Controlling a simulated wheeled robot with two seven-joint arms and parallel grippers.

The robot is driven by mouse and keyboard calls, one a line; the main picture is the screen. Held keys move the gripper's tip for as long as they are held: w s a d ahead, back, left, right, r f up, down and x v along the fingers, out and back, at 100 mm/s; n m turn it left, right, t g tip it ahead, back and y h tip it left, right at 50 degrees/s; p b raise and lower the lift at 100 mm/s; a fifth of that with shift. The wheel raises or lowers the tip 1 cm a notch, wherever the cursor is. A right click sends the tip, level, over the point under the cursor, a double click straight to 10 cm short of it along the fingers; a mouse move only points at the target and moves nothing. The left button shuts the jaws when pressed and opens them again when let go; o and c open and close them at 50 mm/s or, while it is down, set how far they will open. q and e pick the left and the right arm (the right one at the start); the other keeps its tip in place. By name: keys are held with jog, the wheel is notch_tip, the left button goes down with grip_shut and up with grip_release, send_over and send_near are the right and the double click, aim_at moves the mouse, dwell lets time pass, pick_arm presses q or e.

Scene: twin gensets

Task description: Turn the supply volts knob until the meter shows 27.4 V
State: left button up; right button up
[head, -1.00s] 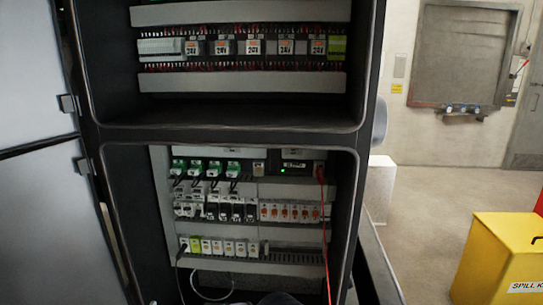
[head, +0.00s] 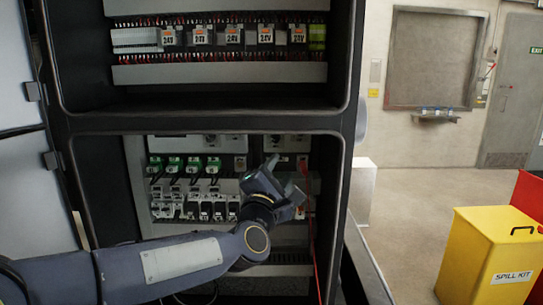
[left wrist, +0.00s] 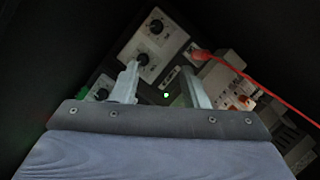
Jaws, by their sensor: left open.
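My left gripper (head: 285,178) reaches into the lower cabinet bay, in front of the upper right modules. In the left wrist view its two fingers stand apart with nothing between them (left wrist: 160,78). A light panel there carries a black upper knob (left wrist: 155,26) and a black lower knob (left wrist: 143,58), the lower one just beyond the left fingertip. Another dark knob (left wrist: 101,94) sits lower left, behind the left finger. No labels are readable, so I cannot tell which is the supply volts knob. I see no readable meter. My right gripper is not in view.
A red cable (head: 310,235) hangs at the right of the bay; its plug (left wrist: 200,56) is near the right finger. A green light (left wrist: 166,95) glows on a dark module. The cabinet frame (head: 338,200) bounds the bay. A yellow spill kit bin (head: 475,262) stands right.

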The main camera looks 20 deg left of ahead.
aim_at(276, 140)
pick_arm(q)
jog(key=w+a+n+y, duration=0.1)
jog(key=w+n+y, duration=0.1)
jog(key=w+n, duration=0.1)
jog(key=w+a+r+n+y+p, duration=0.1)
jog(key=w+n+y, duration=0.1)
jog(key=w+n, duration=0.1)
jog(key=w+a+r+n+y+p, duration=0.1)
jog(key=w+n+y, duration=0.1)
jog(key=w+n, duration=0.1)
jog(key=shift+w+a+r+n+t+y, duration=0.2)
jog(key=shift+w+n+t+y, duration=0.15)
jog(key=shift+n, duration=0.35)
jog(key=shift+w+a+r, duration=0.1)
jog(key=shift+w+a, duration=0.05)
jog(key=shift+w, duration=0.4)
grip_shut()
